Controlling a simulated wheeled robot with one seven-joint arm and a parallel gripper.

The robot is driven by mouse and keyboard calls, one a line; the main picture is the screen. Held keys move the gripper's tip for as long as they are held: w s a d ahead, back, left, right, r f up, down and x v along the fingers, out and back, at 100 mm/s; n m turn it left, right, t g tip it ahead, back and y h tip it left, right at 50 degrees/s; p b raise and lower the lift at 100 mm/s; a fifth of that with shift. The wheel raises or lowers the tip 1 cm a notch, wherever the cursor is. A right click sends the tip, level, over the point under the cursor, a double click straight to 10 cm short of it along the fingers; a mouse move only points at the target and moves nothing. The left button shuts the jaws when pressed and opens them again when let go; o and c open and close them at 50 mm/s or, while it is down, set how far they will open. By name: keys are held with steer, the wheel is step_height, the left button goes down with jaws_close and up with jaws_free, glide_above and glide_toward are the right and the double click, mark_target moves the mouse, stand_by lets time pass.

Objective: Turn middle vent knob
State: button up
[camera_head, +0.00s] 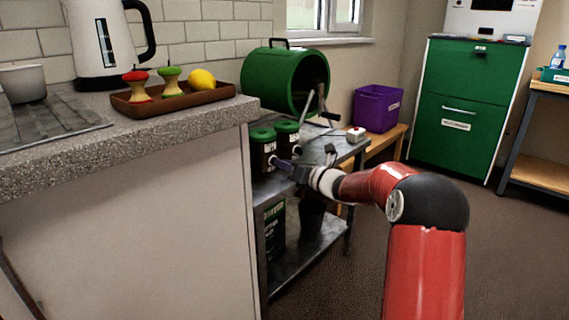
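No vent knob can be made out for certain in the head view. A green drum (270,80) with a black top handle lies on its side on a metal stand, its dark open end facing right. My gripper (281,165) is at the end of my red arm, below the drum and close in front of two dark jars with green lids (262,134). It is small and dark here, so I cannot see its fingers' gap or any contact. A thin crank-like rod (322,103) shows at the drum's open end.
A speckled counter (190,124) fills the left, with a kettle (100,45) and a brown tray (134,108) holding apple cores and a lemon. A white box with a red button (356,134) stands on the metal stand's right side. A purple bin (377,108) sits on a wooden bench. Floor is clear at right.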

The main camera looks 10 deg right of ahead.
steer(key=shift+w+a, duration=0.4)
steer(key=shift+w, duration=0.15)
jaws_close()
